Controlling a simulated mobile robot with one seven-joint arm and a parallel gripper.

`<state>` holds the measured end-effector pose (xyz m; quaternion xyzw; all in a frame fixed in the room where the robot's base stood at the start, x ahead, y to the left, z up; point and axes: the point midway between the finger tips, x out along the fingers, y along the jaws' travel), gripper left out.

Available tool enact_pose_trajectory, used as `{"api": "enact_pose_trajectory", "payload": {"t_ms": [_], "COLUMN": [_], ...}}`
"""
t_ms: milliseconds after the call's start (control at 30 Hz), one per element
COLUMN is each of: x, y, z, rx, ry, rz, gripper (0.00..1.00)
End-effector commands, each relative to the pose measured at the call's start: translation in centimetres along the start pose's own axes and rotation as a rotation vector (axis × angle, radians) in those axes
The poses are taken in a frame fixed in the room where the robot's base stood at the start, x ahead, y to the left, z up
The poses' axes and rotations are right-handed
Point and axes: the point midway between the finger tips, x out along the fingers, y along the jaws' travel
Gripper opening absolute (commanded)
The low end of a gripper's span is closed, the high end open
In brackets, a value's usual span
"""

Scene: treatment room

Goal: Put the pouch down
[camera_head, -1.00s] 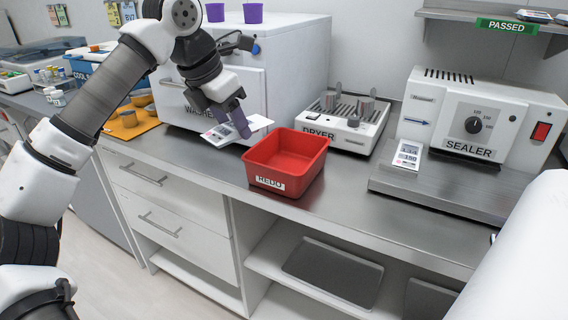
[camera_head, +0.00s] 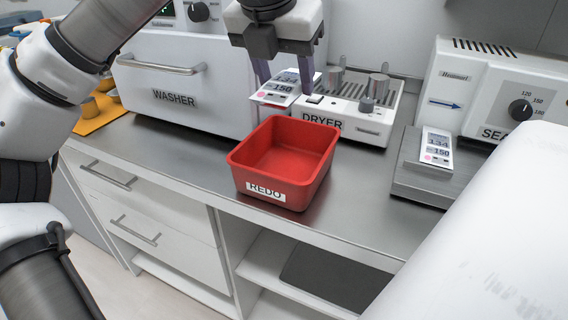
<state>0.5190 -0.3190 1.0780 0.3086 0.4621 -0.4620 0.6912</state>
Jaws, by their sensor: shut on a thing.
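A white pouch (camera_head: 272,95) with a grey printed label and a pink dot is between the fingers of my gripper (camera_head: 285,80). My gripper points down and is shut on the pouch. In the picture the pouch appears just behind and above the far rim of the red REDO bin (camera_head: 240,170), beside the dryer's left end. The visible inside of the bin is empty. A second labelled pouch (camera_head: 436,153) lies on the sealer's front ledge at the right.
The washer (camera_head: 180,105) stands left of my gripper. The dryer (camera_head: 350,125), with metal parts on top, is behind the bin, and the sealer (camera_head: 470,95) is at the right. The steel counter (camera_head: 345,195) is clear right of the bin.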

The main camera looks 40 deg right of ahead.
Motion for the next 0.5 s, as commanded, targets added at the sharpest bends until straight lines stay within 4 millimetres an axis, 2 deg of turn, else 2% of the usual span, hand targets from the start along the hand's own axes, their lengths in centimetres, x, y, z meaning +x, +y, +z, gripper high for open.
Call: {"api": "enact_pose_trajectory", "payload": {"t_ms": [33, 300, 500], "x": [1.7, 8.0, 10.3], "y": [0.0, 0.0, 0.1], "z": [-0.7, -3.3, -4.3], "rx": [0.001, 0.000, 0.000], "ry": [0.002, 0.001, -0.001], "rz": [-0.003, -0.004, -0.002], "gripper": [0.30, 0.30, 0.30]}}
